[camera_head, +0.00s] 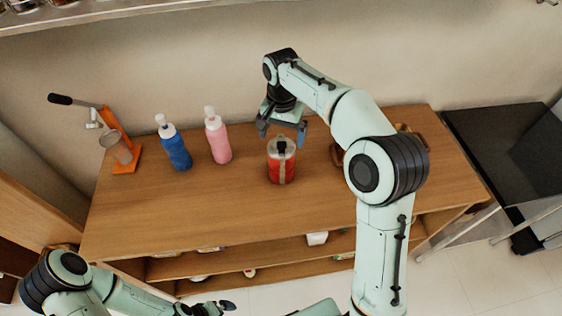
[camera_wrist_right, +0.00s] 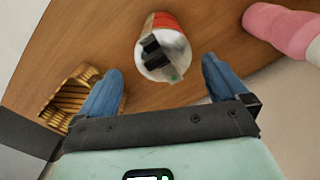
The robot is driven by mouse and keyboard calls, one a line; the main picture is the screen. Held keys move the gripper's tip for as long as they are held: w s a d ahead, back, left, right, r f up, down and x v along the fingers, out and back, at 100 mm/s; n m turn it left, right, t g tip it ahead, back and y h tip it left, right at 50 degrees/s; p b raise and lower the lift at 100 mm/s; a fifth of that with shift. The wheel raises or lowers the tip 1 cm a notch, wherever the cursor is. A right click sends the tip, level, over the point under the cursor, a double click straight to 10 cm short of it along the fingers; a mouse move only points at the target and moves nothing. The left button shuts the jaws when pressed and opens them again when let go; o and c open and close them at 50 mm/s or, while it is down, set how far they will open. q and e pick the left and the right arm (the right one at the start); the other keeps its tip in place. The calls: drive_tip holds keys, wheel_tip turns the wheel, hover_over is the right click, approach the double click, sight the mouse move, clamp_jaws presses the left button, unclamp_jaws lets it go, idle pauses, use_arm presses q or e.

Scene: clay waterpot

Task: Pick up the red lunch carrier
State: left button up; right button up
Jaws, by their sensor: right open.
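The red lunch carrier (camera_head: 281,168) stands upright on the wooden table, with a silvery lid and a dark handle on top. My right gripper (camera_head: 282,132) is open, above and just behind the carrier, with its blue fingers apart. In the right wrist view the carrier (camera_wrist_right: 162,48) shows from above, ahead of and between the open fingertips (camera_wrist_right: 162,75), and nothing is held. My left gripper (camera_head: 215,307) is low at the bottom of the head view, in front of the table and far from the carrier; its jaw state is unclear.
A pink bottle (camera_head: 218,140) and a blue bottle (camera_head: 175,148) stand left of the carrier. An orange press (camera_head: 122,150) is at the table's left end. A woven basket (camera_wrist_right: 70,95) is partly hidden behind my right arm. The table front (camera_head: 230,220) is clear.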

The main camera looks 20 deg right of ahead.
sight(281, 148)
drive_tip(key=shift+w+f, duration=0.25)
drive_tip(key=shift+f, duration=0.95)
drive_tip(key=shift+f+b, duration=0.35)
drive_tip(key=shift+f, duration=2)
drive_tip(key=shift+w+d, duration=0.1)
drive_tip(key=shift+w, duration=0.05)
drive_tip(key=c, duration=1.8)
